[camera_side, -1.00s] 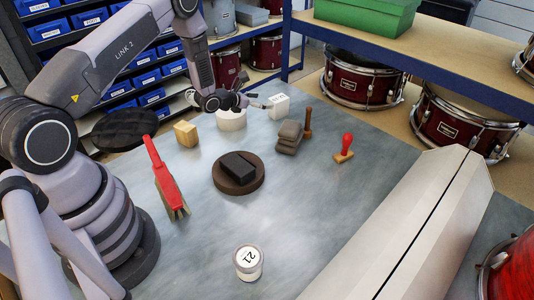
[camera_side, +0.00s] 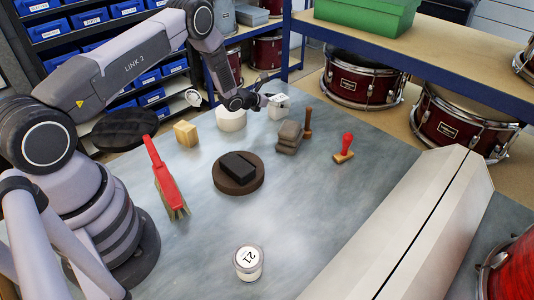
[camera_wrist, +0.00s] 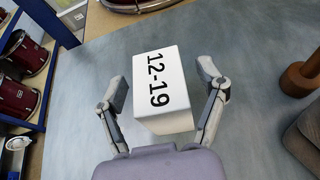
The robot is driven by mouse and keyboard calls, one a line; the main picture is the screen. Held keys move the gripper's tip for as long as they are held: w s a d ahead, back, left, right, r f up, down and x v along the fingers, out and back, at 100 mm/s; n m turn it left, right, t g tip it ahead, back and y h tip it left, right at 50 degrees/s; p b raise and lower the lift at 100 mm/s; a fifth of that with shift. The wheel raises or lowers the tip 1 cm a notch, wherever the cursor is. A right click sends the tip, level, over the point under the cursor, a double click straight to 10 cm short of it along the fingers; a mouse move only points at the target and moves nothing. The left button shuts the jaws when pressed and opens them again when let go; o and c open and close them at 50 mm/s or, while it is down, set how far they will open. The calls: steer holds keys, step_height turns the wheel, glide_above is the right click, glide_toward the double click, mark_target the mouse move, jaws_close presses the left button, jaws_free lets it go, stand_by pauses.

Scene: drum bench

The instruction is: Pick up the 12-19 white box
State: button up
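The white box (camera_wrist: 160,92) marked 12-19 stands on the bench in the wrist view, between the two fingers of my gripper (camera_wrist: 162,88). A gap shows on each side, so the fingers are open and not touching it. In the side view the white box (camera_side: 279,108) is at the far edge of the bench. My gripper (camera_side: 264,97) is just left of it and partly in front of its upper part. How high the fingertips are against the box is hard to tell.
Near the box are a white round block (camera_side: 231,119), stacked grey stones (camera_side: 289,137) and a wooden peg (camera_side: 308,122). A red-handled stamp (camera_side: 345,148) stands further right. A dark block on a round base (camera_side: 238,180) sits mid-bench.

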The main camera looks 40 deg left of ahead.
steer(key=c, duration=1)
steer(key=shift+c, duration=0.4)
steer(key=shift+r, duration=0.15)
